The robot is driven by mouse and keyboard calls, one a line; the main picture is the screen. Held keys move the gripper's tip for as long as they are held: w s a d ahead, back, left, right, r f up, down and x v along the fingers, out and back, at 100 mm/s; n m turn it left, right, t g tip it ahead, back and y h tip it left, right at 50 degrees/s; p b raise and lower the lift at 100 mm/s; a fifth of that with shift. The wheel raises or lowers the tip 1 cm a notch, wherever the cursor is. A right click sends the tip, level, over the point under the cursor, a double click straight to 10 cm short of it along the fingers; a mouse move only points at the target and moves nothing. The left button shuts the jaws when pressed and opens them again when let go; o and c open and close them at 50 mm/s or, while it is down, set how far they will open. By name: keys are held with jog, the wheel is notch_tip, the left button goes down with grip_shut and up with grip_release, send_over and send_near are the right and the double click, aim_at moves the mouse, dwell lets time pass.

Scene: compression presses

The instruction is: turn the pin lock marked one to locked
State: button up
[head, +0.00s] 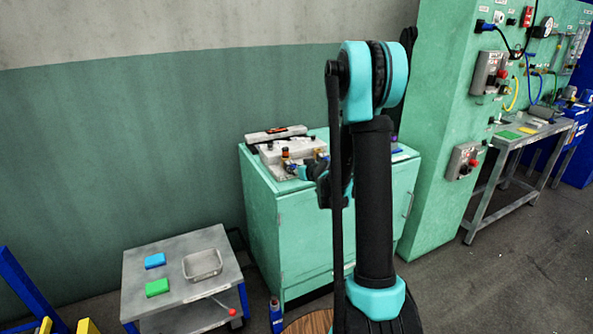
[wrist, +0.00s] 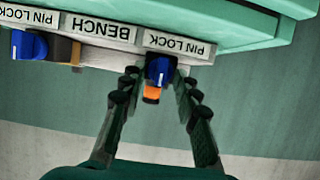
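In the wrist view the labels are upside down. A blue pin lock knob with an orange part (wrist: 158,70) sits by a plate reading "PIN LOCK" (wrist: 178,44). A second blue knob (wrist: 28,45) is at the far left by another "PIN LOCK" plate (wrist: 30,14). No number is readable on either plate. My gripper (wrist: 159,80) is open, its fingertips on either side of the first knob, with gaps showing. In the head view the pale bench unit (head: 290,150) stands on a green cabinet; my arm hides much of the gripper and the knobs.
A "BENCH" plate (wrist: 113,30) lies between the two pin lock plates. The green cabinet (head: 265,215) stands against the wall. A low grey table (head: 175,265) at left holds a blue block, a green block and a metal tray. A green panel with switches (head: 450,100) rises at right.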

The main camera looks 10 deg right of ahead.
jog(key=shift+c, duration=0.2)
grip_shut()
jog(key=m+y, duration=0.1)
jog(key=m, duration=0.1)
jog(key=m+y, duration=0.1)
jog(key=m, duration=0.1)
jog(key=shift+w+d+f+g+y, duration=0.1)
jog(key=shift+d+f+g+y, duration=0.05)
jog(key=shift+d+g+y, duration=0.2)
jog(key=m+y, duration=0.2)
jog(key=m, duration=0.1)
jog(key=m+y, duration=0.1)
jog(key=shift+w+d+f+m, duration=0.1)
jog(key=shift+d+f+m, duration=0.2)
jog(key=shift+m, duration=0.1)
jog(key=m, duration=0.1)
jog(key=m+t+y, duration=0.1)
jog(key=m, duration=0.2)
jog(key=shift+f+m+t+y, duration=0.25)
jog(key=shift+m+t+y, duration=0.05)
jog(key=shift+t+y, duration=0.05)
